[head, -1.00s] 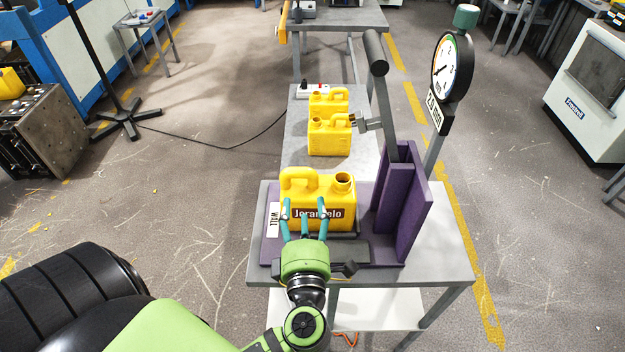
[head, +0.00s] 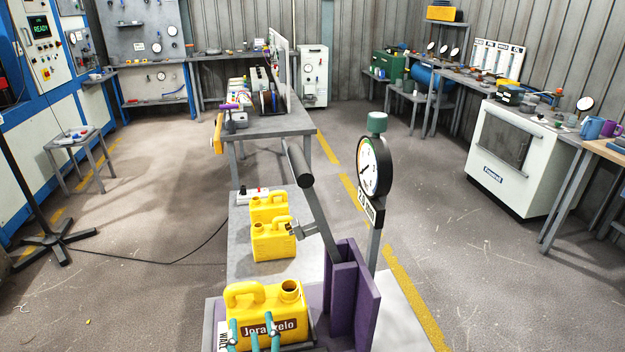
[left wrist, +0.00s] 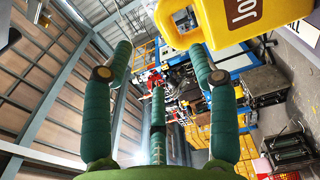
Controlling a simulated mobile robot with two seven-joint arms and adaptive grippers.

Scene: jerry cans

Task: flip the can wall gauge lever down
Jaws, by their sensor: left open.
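The wall gauge stands at the front of the bench in the head view. Its lever (head: 321,215), a grey shaft with a dark cylindrical handle, leans up and left from a purple fixture (head: 352,300). The round white dial (head: 374,167) is on a post to the right. A yellow can (head: 264,304) sits left of the fixture; part of it shows in the left wrist view (left wrist: 221,20). My left gripper (head: 253,328), with teal fingers, is before the can's front face, left of and below the lever. It is open and empty in the left wrist view (left wrist: 159,58).
Two more yellow cans (head: 269,207) stand behind the front can on a grey table, next to a power strip (head: 252,193). The purple fixture's upright plates stand right of the front can. Floor is clear on both sides.

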